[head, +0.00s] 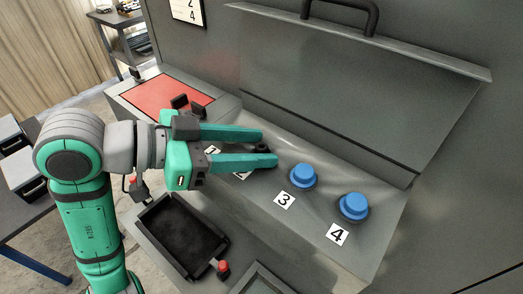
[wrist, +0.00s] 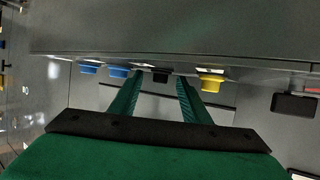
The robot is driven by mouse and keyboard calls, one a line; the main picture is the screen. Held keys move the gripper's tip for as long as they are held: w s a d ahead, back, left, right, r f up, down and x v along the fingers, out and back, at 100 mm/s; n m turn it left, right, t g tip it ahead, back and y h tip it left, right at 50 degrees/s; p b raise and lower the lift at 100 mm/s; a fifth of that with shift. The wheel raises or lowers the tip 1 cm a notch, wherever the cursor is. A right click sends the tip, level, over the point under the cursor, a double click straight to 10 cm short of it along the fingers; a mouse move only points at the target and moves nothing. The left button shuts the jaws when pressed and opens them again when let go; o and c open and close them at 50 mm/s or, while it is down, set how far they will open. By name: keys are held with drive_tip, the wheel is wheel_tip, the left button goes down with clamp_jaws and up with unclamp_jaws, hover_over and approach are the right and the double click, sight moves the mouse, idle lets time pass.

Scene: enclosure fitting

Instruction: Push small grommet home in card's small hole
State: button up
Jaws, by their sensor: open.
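My gripper (head: 268,147) is open over the ledge (head: 330,190), its two teal fingers spread near the number 2 position. A small dark piece (head: 262,148) is between or just beyond the fingertips; I cannot tell whether it is a grommet or how deep it sits. The wrist view also shows my gripper (wrist: 160,77) with a dark piece (wrist: 160,76) between its tips, apparently not gripped. Two blue round pieces stand by label 3 (head: 302,175) and label 4 (head: 353,205). A yellow one (wrist: 211,84) shows in the wrist view. The card (head: 187,10) is partly cut off; "2" and "4" show.
A raised lid with a dark handle (head: 345,14) slopes behind the ledge. A red pad (head: 167,95) lies to the left. A black tray (head: 181,238) is below my gripper. A dark box (wrist: 294,103) is at the right in the wrist view.

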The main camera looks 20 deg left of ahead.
clamp_jaws()
drive_tip(key=shift+r, duration=0.1)
